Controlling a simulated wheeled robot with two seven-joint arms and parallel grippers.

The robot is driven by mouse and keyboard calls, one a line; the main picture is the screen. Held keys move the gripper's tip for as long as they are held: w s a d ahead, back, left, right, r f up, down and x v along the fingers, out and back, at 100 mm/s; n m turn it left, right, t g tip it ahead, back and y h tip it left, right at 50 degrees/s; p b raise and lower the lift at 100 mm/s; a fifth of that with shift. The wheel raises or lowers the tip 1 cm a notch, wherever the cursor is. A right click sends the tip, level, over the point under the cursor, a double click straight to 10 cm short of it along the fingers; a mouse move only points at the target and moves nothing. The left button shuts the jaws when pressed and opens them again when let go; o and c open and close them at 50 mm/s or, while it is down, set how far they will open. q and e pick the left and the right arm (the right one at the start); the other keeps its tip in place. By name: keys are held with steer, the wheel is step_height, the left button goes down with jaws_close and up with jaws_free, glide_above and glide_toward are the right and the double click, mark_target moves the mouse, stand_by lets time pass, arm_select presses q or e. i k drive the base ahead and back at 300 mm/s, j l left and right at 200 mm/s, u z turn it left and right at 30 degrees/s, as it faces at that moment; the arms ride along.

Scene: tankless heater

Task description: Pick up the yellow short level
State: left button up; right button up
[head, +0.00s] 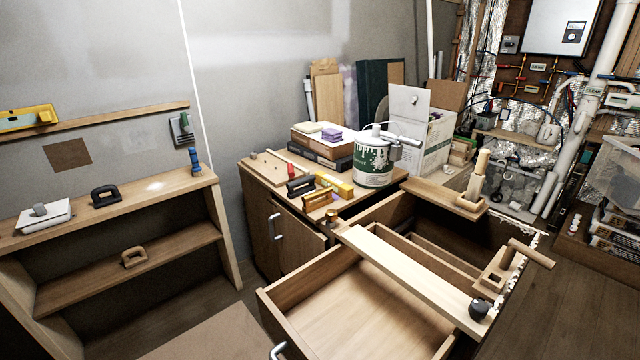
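A short yellow block-like tool (336,184), which looks like the short level, lies on the wooden cabinet top near the paint can. A dark-handled tool (300,186) and an orange-yellow tool (318,200) lie close beside it on its left and front. A longer yellow level-like tool (28,117) stands on the wall ledge at the far left. Neither of my grippers is in the head view.
The paint can (374,160) stands just right of the yellow tool. A wooden tray (276,170) and stacked boxes (322,148) are behind. An open drawer (350,310) juts out in front, with a plank (415,275) across it. A low shelf (120,255) stands left.

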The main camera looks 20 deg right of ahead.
mark_target(345, 191)
steer(key=i+j+z, duration=0.35)
steer(key=j, duration=0.25)
steer(key=i+j+z, duration=0.4)
steer(key=j, duration=0.3)
steer(key=i+j+z, duration=0.2)
steer(key=j, duration=0.2)
steer(key=i+j+z, duration=0.15)
steer(key=j, duration=0.3)
steer(key=i+j+z, duration=0.2)
steer(key=j, duration=0.2)
steer(key=k, duration=0.1)
